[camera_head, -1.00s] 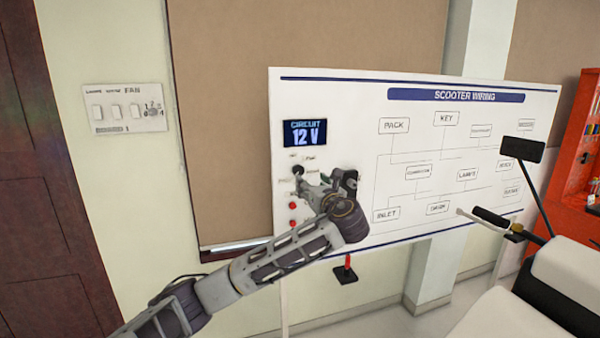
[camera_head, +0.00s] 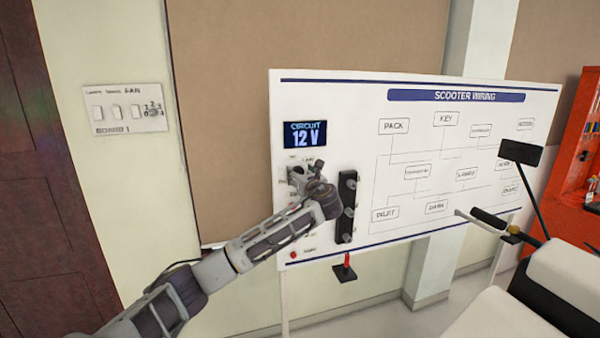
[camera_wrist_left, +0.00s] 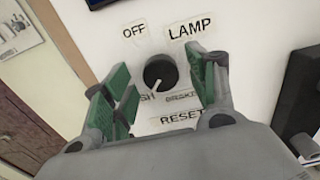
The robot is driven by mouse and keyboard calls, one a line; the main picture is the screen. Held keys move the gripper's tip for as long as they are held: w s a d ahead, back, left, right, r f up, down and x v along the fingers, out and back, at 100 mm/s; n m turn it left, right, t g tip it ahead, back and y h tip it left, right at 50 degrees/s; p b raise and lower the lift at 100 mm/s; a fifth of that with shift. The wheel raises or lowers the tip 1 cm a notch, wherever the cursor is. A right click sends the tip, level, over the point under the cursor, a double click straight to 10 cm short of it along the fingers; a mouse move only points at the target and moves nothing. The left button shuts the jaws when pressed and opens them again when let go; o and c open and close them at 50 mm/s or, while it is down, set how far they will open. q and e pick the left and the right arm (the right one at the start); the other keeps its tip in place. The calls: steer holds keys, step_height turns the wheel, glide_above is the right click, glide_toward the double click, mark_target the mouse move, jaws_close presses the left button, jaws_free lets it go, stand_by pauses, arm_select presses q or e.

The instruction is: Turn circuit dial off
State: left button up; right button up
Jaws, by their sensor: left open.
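The circuit dial (camera_wrist_left: 160,72) is a round black knob on the white board (camera_head: 535,110). In the left wrist view its pale pointer line points down and slightly left, away from the OFF label (camera_wrist_left: 134,31) at upper left. A LAMP label is at upper right, and RESET is below. The display (camera_head: 305,134) reads CIRCUIT 12 V. My left gripper (camera_wrist_left: 165,82) is open, with green-padded fingers on either side of the dial; I cannot tell whether they touch it. In the head view my left gripper (camera_head: 305,180) covers the dial. My right gripper is out of view.
A black strip with knobs (camera_head: 347,207) is on the board just right of my left gripper. A red button (camera_head: 293,255) is low on the board. A wall switch plate (camera_head: 125,109) is at left. A scooter (camera_head: 540,290) stands at lower right.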

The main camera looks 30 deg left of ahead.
arm_select(q)
steer(key=shift+w+a, duration=0.3)
steer(key=shift+a, duration=0.05)
steer(key=c, duration=1)
steer(key=shift+c, duration=0.2)
